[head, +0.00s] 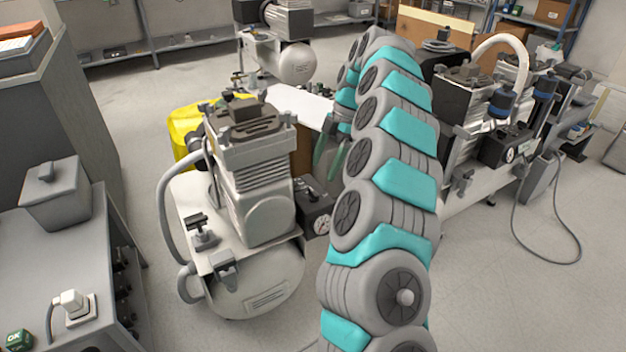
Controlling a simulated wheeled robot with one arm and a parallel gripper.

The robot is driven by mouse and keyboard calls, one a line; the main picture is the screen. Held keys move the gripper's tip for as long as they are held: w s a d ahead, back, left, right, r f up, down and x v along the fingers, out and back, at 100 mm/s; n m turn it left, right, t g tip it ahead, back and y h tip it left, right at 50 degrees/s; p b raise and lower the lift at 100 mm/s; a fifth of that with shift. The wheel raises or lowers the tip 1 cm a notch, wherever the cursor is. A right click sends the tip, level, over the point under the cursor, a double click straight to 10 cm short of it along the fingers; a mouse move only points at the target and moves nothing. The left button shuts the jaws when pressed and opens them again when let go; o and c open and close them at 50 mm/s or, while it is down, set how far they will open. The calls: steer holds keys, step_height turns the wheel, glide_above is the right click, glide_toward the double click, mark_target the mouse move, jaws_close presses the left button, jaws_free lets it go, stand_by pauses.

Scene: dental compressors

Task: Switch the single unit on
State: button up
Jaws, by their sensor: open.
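A compressor with a single motor head (255,185) on a cream tank (262,290) stands left of centre. A dark box with a round pressure gauge (321,224) sits on its right side, partly beside my arm. I cannot make out a switch or its position. My gripper (330,158) shows as greenish fingers just behind and above that box, to the right of the motor head. It is open, and no object shows between its fingers. My arm hides part of the area to the right of the box.
A twin-head compressor (490,125) stands to the right, with a cable on the floor. Another compressor (291,45) stands behind. A yellow object (187,135) is behind the single unit. A grey bench (45,260) with a socket and plug (72,303) is at left. Floor between is clear.

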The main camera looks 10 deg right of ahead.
mark_target(314, 191)
steer(key=shift+x, duration=3.65)
steer(key=shift+s, duration=0.1)
jaws_close()
